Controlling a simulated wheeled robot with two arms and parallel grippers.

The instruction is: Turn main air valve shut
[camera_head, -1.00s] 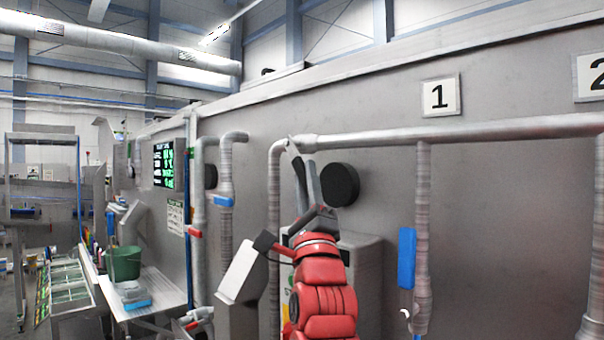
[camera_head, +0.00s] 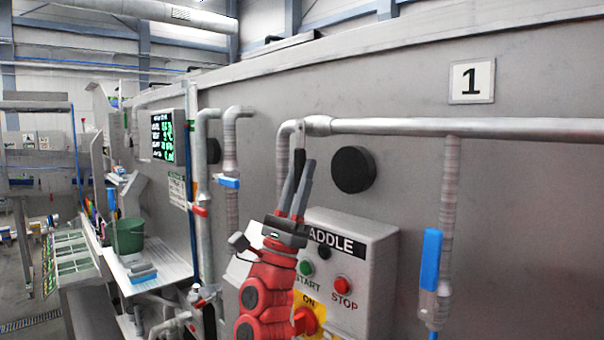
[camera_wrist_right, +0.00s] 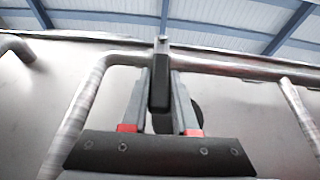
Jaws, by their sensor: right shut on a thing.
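My right gripper (camera_head: 304,170) reaches up in front of the grey wall, beside the bend of a metal pipe (camera_head: 290,130). In the right wrist view its two fingers (camera_wrist_right: 161,85) are closed on a dark lever handle (camera_wrist_right: 160,92), which points up toward the pipe and has a metal piece at its top. In the head view the dark handle (camera_head: 299,160) shows only as a small upright part by the fingers. No label marks it as the main air valve, and the valve body cannot be made out. My left gripper is not in view.
A PADDLE control box (camera_head: 372,260) with START and STOP buttons stands behind my right arm. A round black disc (camera_head: 352,170) is on the wall. Other pipes carry a red handle (camera_head: 200,211) and blue handles (camera_head: 431,260). A green bucket (camera_head: 128,235) stands on the left bench.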

